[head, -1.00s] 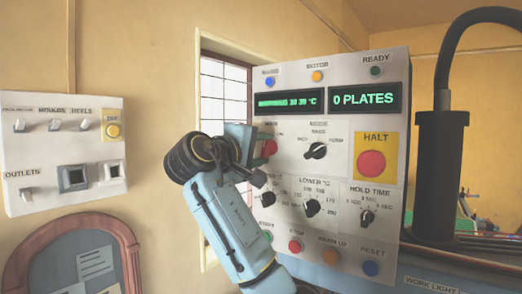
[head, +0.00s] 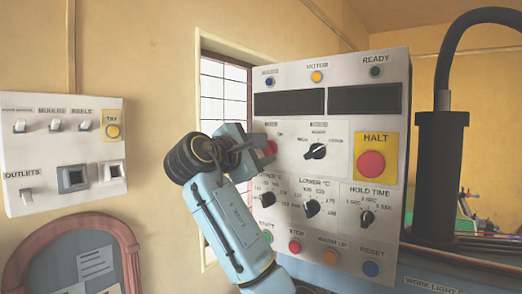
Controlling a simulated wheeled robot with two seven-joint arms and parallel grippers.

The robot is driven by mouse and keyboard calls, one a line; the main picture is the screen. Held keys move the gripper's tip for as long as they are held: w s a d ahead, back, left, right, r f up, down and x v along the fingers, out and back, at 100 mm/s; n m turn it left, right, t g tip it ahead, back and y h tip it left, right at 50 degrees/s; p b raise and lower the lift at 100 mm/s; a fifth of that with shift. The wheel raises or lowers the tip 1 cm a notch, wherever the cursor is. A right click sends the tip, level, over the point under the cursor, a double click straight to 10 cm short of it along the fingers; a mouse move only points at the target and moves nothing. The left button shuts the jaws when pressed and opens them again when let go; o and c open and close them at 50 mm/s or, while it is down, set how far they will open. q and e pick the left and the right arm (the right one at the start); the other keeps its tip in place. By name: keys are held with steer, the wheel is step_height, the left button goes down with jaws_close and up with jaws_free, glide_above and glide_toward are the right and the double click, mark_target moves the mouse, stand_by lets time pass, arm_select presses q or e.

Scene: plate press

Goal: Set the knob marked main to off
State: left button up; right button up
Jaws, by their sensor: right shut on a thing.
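The panel (head: 338,118) stands upright at the centre right. A red knob (head: 271,148) sits at its upper left, beside an "ON" mark; the small label above it is too blurred to read for certain. My right gripper (head: 262,146) is shut on this red knob from the left. Its fingers hide much of the knob, so I cannot read the pointer. The two display windows (head: 290,102) and (head: 365,98) above are dark. My left gripper is not in view.
A black selector knob (head: 315,151) and a red HALT button (head: 371,163) are to the right. Lower black knobs (head: 312,208) and several buttons (head: 295,246) lie below, close to my right arm. A switch box (head: 65,150) hangs on the left wall.

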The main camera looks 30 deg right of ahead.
steer(key=shift+n, duration=0.4)
steer(key=o, duration=1)
steer(key=shift+a, duration=0.15)
steer(key=b+v, duration=0.4)
steer(key=v, duration=0.9)
steer(key=shift+a, duration=0.1)
steer(key=shift+f, duration=0.1)
